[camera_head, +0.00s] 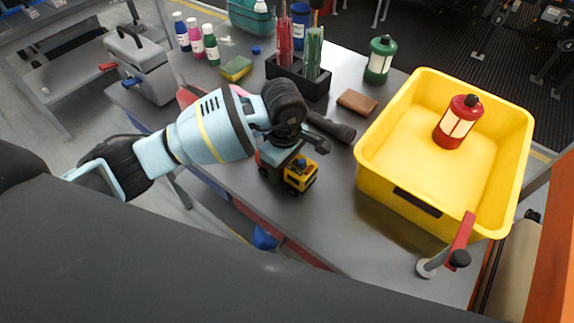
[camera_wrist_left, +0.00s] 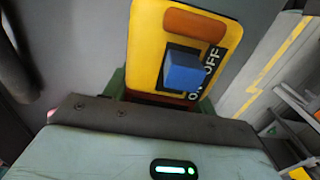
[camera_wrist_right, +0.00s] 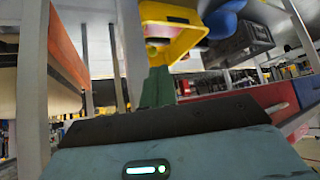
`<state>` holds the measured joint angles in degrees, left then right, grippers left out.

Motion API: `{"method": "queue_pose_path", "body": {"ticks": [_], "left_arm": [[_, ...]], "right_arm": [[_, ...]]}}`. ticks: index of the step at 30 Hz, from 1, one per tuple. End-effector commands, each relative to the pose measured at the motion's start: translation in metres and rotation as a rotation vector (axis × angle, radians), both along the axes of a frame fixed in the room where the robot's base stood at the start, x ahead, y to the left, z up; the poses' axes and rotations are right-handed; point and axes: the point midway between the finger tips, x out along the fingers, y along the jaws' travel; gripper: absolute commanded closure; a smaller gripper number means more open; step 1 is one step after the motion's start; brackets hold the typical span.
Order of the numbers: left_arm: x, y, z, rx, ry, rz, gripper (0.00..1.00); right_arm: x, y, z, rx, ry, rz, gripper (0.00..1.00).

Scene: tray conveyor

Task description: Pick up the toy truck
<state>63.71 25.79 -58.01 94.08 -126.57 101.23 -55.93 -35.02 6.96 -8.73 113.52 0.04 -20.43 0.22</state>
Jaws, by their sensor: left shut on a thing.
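The toy truck (camera_head: 300,176) is on the grey table, left of the yellow crate. Its yellow cab faces the lower right, and its rear is partly hidden by my left gripper. My left gripper (camera_head: 294,146) reaches down over the truck and is shut on it. I cannot tell whether the wheels touch the table. My right gripper (camera_wrist_right: 158,88) shows only in its own wrist view, with its green fingers together and nothing visible between them.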

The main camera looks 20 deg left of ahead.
Motion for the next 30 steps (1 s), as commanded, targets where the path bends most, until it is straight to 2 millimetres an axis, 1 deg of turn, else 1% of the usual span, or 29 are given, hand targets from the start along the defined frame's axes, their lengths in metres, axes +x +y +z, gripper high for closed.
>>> {"method": "queue_pose_path", "body": {"ticks": [1,3,4,10,14,17,22,24,26,30], "left_arm": [[0.0,0.0,0.0,0.0,0.0,0.0,0.64],[0.0,0.0,0.001,0.0,-0.001,0.0,0.73],[0.0,0.0,0.001,0.0,-0.001,0.0,0.75],[0.0,0.0,0.001,0.0,-0.001,0.0,0.75],[0.001,0.0,0.005,-0.001,-0.002,0.0,0.75],[0.001,0.0,0.014,-0.001,-0.004,-0.001,0.75],[0.0,0.001,0.038,0.0,-0.003,-0.001,0.75],[-0.014,0.006,0.036,0.0,0.001,-0.001,0.75],[-0.024,0.01,0.038,0.001,0.0,-0.002,0.75],[-0.052,0.019,0.04,0.0,0.001,-0.003,0.75]], "right_arm": [[0.0,0.0,0.0,0.001,0.0,-0.001,1.0],[0.0,0.001,0.0,0.001,0.0,-0.001,1.0],[0.0,0.001,0.0,0.002,0.0,-0.002,1.0],[0.0,0.003,0.0,0.007,0.001,-0.009,1.0],[0.0,0.003,-0.001,0.009,0.002,-0.011,1.0],[-0.001,0.003,-0.002,0.009,0.005,-0.01,1.0],[-0.004,0.003,-0.005,0.008,0.013,-0.009,1.0],[-0.003,0.003,-0.004,0.007,0.011,-0.009,1.0],[-0.003,0.002,-0.004,0.005,0.009,-0.007,1.0],[-0.003,0.001,-0.004,0.002,0.011,-0.003,1.0]]}}
